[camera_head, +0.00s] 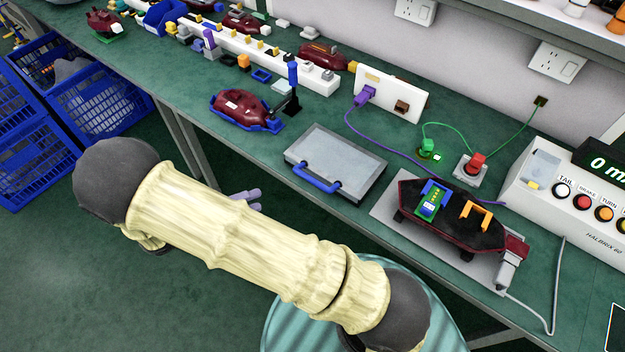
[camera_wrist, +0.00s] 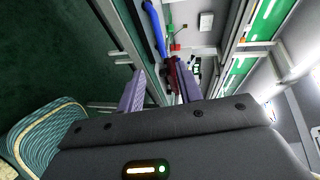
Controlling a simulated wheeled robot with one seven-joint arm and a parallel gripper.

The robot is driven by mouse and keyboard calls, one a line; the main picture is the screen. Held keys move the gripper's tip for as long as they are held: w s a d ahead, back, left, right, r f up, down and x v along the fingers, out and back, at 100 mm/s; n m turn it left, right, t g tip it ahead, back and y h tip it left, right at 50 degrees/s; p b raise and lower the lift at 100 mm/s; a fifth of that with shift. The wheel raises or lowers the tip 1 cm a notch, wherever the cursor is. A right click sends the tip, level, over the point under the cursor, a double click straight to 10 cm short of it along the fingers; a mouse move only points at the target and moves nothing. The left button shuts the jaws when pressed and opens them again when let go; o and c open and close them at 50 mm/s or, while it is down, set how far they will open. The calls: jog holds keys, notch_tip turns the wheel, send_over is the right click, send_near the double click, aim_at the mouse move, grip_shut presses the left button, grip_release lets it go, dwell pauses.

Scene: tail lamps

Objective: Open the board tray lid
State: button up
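The board tray (camera_head: 338,158) is a flat grey box on the green bench in the head view. Its pale lid (camera_head: 340,150) lies flat and looks shut. A blue handle (camera_head: 316,180) runs along its front edge. My gripper (camera_head: 246,198) shows only as purple fingertips past my cream arm, left of the tray and in front of the bench edge. In the wrist view my gripper (camera_wrist: 160,72) has its two purple fingers apart with nothing between them. A blue bar (camera_wrist: 155,28) shows beyond them; I cannot tell whether it is the handle.
Right of the tray, a dark red lamp unit (camera_head: 452,215) sits on a grey plate. A purple cable (camera_head: 400,158) runs behind the tray. A red lamp in a blue holder (camera_head: 243,107) stands to the left. Blue crates (camera_head: 98,95) stand on the floor at left.

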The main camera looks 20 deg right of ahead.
aim_at(310, 181)
jog(key=x, duration=1.7)
jog(key=shift+d, duration=0.15)
grip_shut()
